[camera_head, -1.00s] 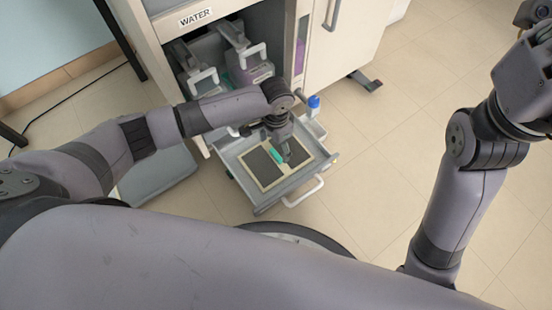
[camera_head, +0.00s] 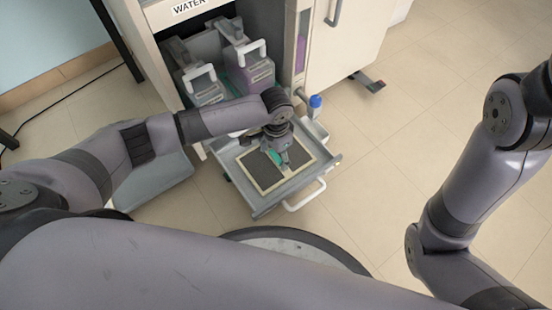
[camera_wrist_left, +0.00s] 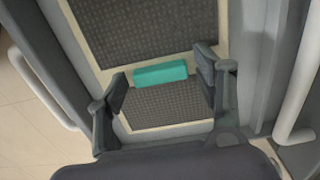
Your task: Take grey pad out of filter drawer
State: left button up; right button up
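The filter drawer (camera_head: 262,208) is pulled out below the cabinet. In it lies a cream frame with two dark grey pads; the left pad (camera_head: 257,172) shows in the head view, and a grey pad also fills the top of the left wrist view (camera_wrist_left: 150,30). A teal block (camera_wrist_left: 160,73) sits between the two pads. My left gripper (camera_head: 284,164) is over the drawer and partly covers the pads. In the left wrist view its fingers (camera_wrist_left: 162,82) are apart, on either side of the teal block, with a gap to each side. My right gripper is out of view.
The drawer has a white handle (camera_head: 305,196) in front. A blue-capped bottle (camera_head: 315,106) stands at its right rear. Containers with white handles (camera_head: 247,66) stand in the cabinet above, under the WATER label.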

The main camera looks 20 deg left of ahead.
pick_arm(q)
jog(key=c, duration=1)
jog(key=shift+r, duration=0.1)
